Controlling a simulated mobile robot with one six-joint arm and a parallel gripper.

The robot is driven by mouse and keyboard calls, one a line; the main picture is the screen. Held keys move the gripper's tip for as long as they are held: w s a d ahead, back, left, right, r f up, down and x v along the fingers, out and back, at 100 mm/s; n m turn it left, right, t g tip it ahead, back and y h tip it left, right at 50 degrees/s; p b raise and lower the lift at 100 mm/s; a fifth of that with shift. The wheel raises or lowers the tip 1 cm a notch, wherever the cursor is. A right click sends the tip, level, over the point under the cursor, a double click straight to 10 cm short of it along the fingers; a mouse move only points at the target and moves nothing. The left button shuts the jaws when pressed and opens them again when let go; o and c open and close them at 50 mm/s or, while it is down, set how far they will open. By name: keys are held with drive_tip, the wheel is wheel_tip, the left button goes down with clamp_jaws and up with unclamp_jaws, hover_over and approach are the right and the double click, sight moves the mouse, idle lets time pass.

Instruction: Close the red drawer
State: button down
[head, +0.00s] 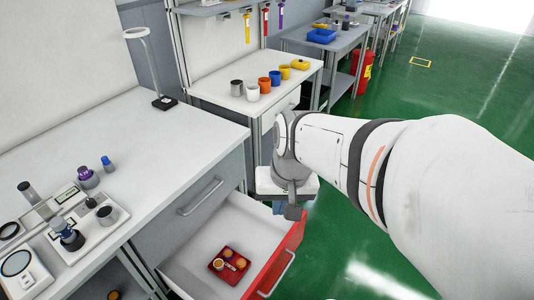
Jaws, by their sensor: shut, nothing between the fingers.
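The red drawer (287,248) is pulled out from the white workbench, low in the middle of the head view. Its red front has a pale bar handle (278,274), and its inside is white. A small red tray (217,265) with a few small round items lies inside. My gripper (291,211) is at the drawer's far end, close to the upper end of the red front. It is shut and holds nothing. The fingertips are mostly hidden by the wrist, so I cannot tell whether they touch the drawer.
A grey closed drawer with a handle (200,196) is above the red drawer. The workbench top (150,125) carries instruments at the left and a lamp (150,65) at the back. Another bench (210,92) with coloured cups stands beyond. Green floor (345,235) is open at the right.

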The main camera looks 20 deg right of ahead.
drive_tip(key=w+d+f+m+y+b, duration=0.1)
drive_tip(key=w+d+f+m+b, duration=0.15)
drive_tip(key=f, duration=0.25)
drive_tip(key=w+d+f+m+y+b, duration=0.1)
drive_tip(key=f+m+b, duration=0.1)
drive_tip(key=f+m, duration=0.2)
drive_tip(key=m+t+y+b, duration=0.3)
drive_tip(key=m+t+b, duration=0.2)
drive_tip(key=m+b, duration=1.05)
approach(301, 224)
drive_tip(key=shift+w+a+f+m, duration=1.4)
drive_tip(key=shift+a+f+m, duration=0.2)
drive_tip(key=shift+m, duration=0.2)
drive_tip(key=shift+d, duration=0.1)
